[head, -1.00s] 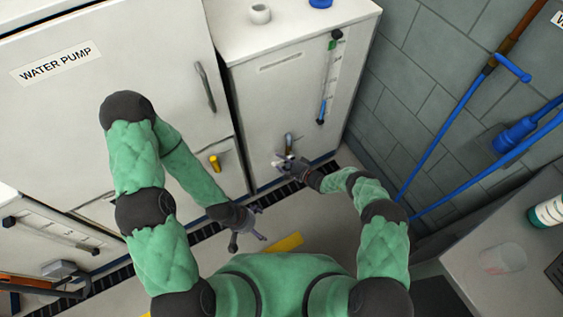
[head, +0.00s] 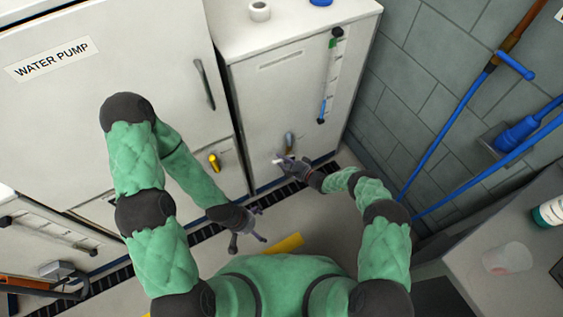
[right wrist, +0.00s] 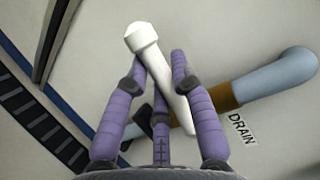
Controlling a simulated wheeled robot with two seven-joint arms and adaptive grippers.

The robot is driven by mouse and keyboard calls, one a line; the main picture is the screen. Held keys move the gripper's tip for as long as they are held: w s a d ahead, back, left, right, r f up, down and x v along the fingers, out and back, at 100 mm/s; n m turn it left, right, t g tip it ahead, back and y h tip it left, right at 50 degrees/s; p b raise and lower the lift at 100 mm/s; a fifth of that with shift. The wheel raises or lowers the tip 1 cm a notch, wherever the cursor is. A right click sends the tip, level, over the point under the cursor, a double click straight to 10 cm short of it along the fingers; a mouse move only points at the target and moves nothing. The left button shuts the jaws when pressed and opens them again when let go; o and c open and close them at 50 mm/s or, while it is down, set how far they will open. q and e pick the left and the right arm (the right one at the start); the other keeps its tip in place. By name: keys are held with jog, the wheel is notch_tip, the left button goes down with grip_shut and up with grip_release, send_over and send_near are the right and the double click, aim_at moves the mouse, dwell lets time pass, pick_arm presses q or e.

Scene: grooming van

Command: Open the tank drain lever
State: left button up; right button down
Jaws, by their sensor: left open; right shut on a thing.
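The drain lever (right wrist: 172,88) is a white handle with a faceted knob at its end, on a grey pipe (right wrist: 278,78) with a brass section, beside a "DRAIN" label (right wrist: 241,129). My right gripper (right wrist: 163,65) is shut on the lever, its purple fingers on both sides of it and the knob sticking out past them. In the head view my right gripper (head: 287,162) is at the low front of the white tank cabinet (head: 280,100), below the grey pipe (head: 289,141), mostly hiding the lever. My left gripper (head: 255,234) is open and empty above the floor.
A sight tube (head: 329,82) runs down the cabinet front. The water pump cabinet (head: 130,100) with a yellow handle (head: 214,162) stands to the left. A floor grate (head: 275,196) runs along the base. A counter (head: 470,250) is at the right.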

jog(key=r+m+y, duration=0.1)
jog(key=m, duration=0.1)
jog(key=shift+d+r+m, duration=0.1)
jog(key=shift+r+m, duration=0.05)
jog(key=shift+m, duration=0.15)
jog(key=shift+w+d+r+m+t+y, duration=0.2)
jog(key=shift+r+m+t+y, duration=0.3)
jog(key=shift+m, duration=0.5)
jog(key=c, duration=1)
grip_release()
jog(key=v, duration=1.2)
